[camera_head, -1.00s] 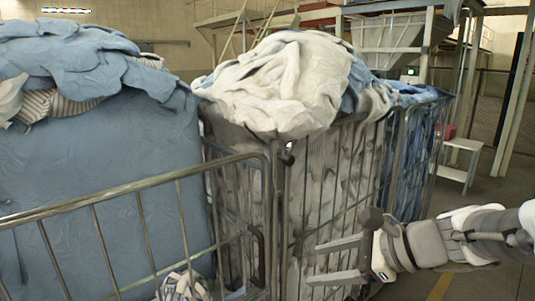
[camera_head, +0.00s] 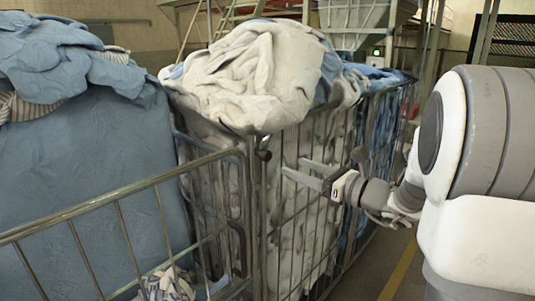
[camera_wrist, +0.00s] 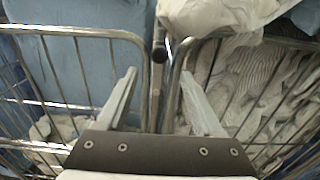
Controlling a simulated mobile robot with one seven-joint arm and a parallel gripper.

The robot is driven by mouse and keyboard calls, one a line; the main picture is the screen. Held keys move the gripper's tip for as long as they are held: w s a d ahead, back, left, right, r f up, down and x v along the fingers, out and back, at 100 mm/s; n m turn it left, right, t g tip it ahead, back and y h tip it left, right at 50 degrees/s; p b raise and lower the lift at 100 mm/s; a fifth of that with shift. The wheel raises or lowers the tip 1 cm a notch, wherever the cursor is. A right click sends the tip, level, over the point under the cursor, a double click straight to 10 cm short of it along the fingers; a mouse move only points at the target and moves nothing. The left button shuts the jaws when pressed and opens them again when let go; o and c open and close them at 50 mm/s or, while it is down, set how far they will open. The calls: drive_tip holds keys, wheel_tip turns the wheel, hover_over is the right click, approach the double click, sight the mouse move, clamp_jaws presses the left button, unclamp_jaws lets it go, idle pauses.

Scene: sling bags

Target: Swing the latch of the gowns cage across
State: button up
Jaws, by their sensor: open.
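A cage of pale cloth (camera_head: 255,80) stands in the middle, and a cage of blue cloth (camera_head: 85,150) stands at the left. I cannot tell which one is the gowns cage. A small dark knob, which looks like the latch (camera_head: 263,155), sits near the top of the post where the two cages meet. In the wrist view the dark latch piece (camera_wrist: 160,50) stands upright between the two cage frames. My gripper (camera_head: 294,168) is open and empty, just right of the latch in the head view. In the wrist view its fingers (camera_wrist: 158,74) point to either side of the latch post, apparently short of it.
The left cage's low front rail (camera_head: 120,193) slopes toward the post, with a dark curved handle (camera_head: 240,235) below its end. Another cage with blue cloth (camera_head: 385,110) stands behind at right. Open floor with a yellow line (camera_head: 400,265) lies at the right.

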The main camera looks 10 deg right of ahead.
sight(269, 157)
drive_tip(key=p+x, duration=0.1)
drive_tip(key=x, duration=0.9)
drive_tip(key=shift+p, duration=0.35)
clamp_jaws()
idle(0.8)
